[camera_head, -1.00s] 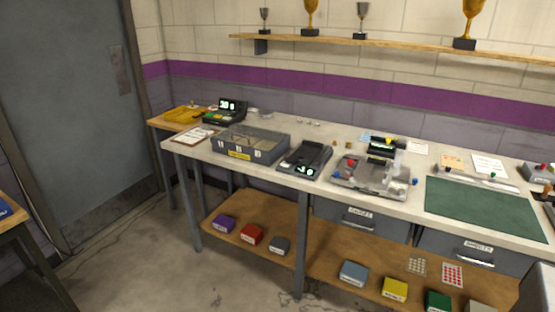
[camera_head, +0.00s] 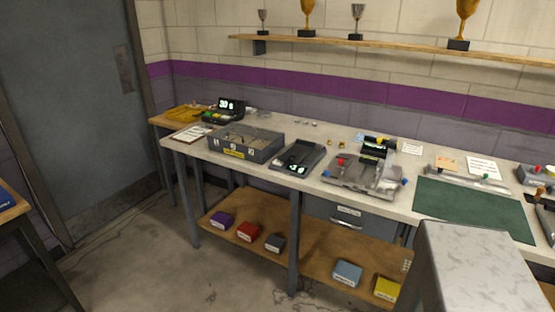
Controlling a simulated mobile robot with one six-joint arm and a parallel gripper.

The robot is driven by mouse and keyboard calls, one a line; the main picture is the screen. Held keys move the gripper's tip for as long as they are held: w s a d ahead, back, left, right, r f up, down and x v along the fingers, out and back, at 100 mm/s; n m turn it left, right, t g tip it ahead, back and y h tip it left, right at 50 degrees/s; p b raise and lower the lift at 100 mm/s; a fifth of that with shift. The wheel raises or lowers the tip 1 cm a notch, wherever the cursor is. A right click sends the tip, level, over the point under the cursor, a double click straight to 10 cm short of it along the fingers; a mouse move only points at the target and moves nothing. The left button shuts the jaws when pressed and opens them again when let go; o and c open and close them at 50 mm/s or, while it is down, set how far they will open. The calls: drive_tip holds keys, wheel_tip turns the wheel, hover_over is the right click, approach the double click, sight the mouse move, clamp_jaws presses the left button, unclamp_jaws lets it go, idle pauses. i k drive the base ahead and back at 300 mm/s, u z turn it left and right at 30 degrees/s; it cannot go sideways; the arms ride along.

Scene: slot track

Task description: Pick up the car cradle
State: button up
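No object is clearly recognisable as the car cradle. A grey metal fixture (camera_head: 345,180) with red and blue knobs stands mid-bench, with a small dark device with a lit green display (camera_head: 377,147) at its back. I cannot tell whether this fixture is the cradle. A black unit with a lit display (camera_head: 298,156) lies left of it. A grey open-topped box with numbered labels (camera_head: 243,151) stands further left. My gripper is not in view.
The pale workbench (camera_head: 330,137) runs along the wall, with a green mat (camera_head: 475,207) at right. Several small coloured boxes sit on the wooden lower shelf (camera_head: 320,248). Bare floor (camera_head: 190,270) lies in front. A grey part of my arm blocks the lower right.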

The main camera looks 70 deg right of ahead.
sight(302, 149)
drive_tip(key=u, duration=0.7)
drive_tip(key=k, duration=2)
drive_tip(key=z, duration=0.6)
